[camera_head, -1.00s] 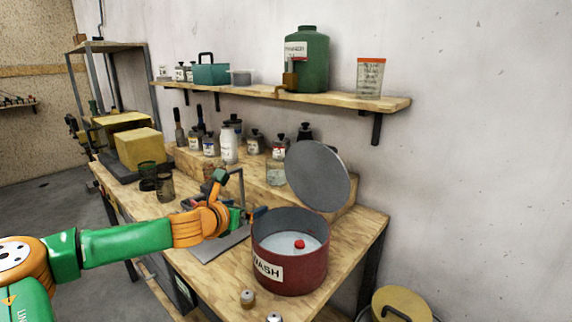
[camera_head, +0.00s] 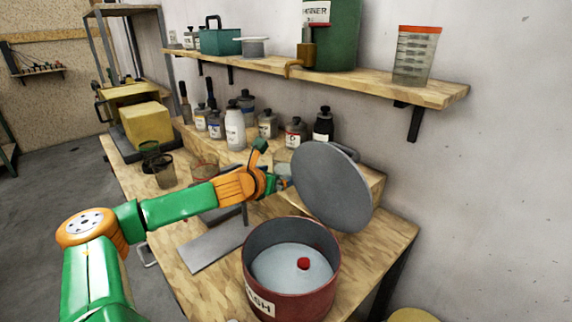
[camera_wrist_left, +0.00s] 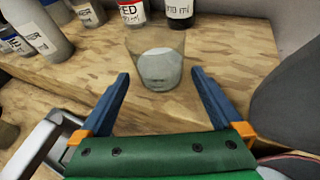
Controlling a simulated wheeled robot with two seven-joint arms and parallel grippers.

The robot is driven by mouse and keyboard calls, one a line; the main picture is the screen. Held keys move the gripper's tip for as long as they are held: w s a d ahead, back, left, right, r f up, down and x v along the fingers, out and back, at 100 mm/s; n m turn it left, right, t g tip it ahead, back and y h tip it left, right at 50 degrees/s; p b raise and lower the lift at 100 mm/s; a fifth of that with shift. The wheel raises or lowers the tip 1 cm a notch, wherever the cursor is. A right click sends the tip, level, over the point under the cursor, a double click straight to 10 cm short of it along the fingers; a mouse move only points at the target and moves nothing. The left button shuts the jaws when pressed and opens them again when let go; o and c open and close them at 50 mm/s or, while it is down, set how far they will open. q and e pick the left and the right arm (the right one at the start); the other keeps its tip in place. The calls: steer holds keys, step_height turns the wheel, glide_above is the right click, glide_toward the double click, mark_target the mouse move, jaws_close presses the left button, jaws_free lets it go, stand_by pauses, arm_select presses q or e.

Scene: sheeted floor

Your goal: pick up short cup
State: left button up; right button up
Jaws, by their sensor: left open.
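A short clear cup (camera_wrist_left: 158,62) with pale contents stands upright on the wooden step, seen in the left wrist view just ahead of and between my fingertips. In the head view it is mostly hidden by my gripper and the round lid, and only a bit of its glass (camera_head: 284,169) shows. My left gripper (camera_wrist_left: 160,77) is open, with one blue finger on each side of the cup's line. I cannot tell whether the tips touch it. In the head view the gripper (camera_head: 284,184) is beside the lid. My right gripper is not in view.
The grey round lid (camera_head: 330,185) stands raised close to my gripper's right. The red wash pot (camera_head: 320,290) is in front. Several bottles (camera_head: 234,128) stand behind and left. The shelf (camera_head: 370,82) runs above, holding a measuring cup (camera_head: 415,62). Dark cups (camera_head: 163,172) sit at left.

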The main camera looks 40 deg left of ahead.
mark_target(280, 171)
arm_select(q)
steer(key=shift+w+a+p, duration=0.15)
steer(key=shift+w+p, duration=0.15)
steer(key=shift+w, duration=0.1)
steer(key=p+x, duration=0.2)
steer(key=x, duration=0.2)
steer(key=shift+r, duration=0.1)
steer(key=shift+w+a+f, duration=0.1)
steer(key=shift+w+f, duration=0.15)
steer(key=shift+w, duration=0.05)
